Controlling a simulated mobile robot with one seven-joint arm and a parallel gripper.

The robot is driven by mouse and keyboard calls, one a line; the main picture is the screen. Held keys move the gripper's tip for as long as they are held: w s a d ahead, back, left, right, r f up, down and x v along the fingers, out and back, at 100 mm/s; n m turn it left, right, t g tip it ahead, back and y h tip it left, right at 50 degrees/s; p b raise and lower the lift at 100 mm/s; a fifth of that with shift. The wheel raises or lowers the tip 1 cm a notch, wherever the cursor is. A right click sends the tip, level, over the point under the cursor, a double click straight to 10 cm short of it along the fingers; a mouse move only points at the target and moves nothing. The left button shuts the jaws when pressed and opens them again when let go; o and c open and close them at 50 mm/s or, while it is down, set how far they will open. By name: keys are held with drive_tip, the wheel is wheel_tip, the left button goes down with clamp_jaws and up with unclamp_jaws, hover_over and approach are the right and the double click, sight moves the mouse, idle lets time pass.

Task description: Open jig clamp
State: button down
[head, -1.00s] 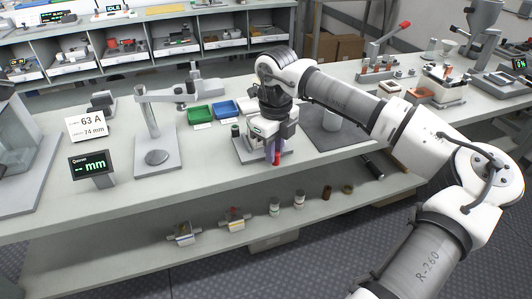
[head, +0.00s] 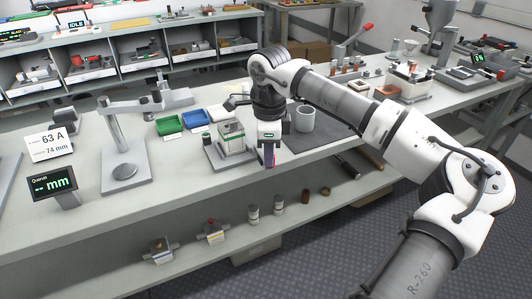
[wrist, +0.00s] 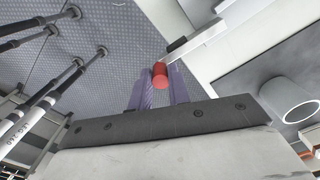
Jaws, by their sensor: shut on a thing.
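The test jig (head: 230,146), a pale block with a green stripe on a grey base, stands on the bench. My gripper (head: 269,158) is just right of the jig, pointing down near the bench's front edge. In the wrist view, my gripper's purple fingers (wrist: 158,92) are shut on the clamp's red handle (wrist: 160,74), whose rounded end sticks out past them. A pale bar (wrist: 200,40) with a dark piece runs close beside the handle; whether they join is unclear. In the head view my gripper mostly hides the handle.
A green bin (head: 169,125) and a blue bin (head: 195,118) stand behind the jig. A grey cup (head: 305,118) stands on a dark mat (head: 325,137) to the right. A metal stand (head: 125,150) is at left. Small parts lie on the lower shelf (head: 190,262).

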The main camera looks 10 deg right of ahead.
idle(0.4)
drive_tip(key=c, duration=1.3)
unclamp_jaws()
drive_tip(key=shift+r, duration=0.15)
wheel_tip(320, 180, up, 14)
drive_tip(key=shift+f+b, duration=0.15)
drive_tip(key=shift+b, duration=0.2)
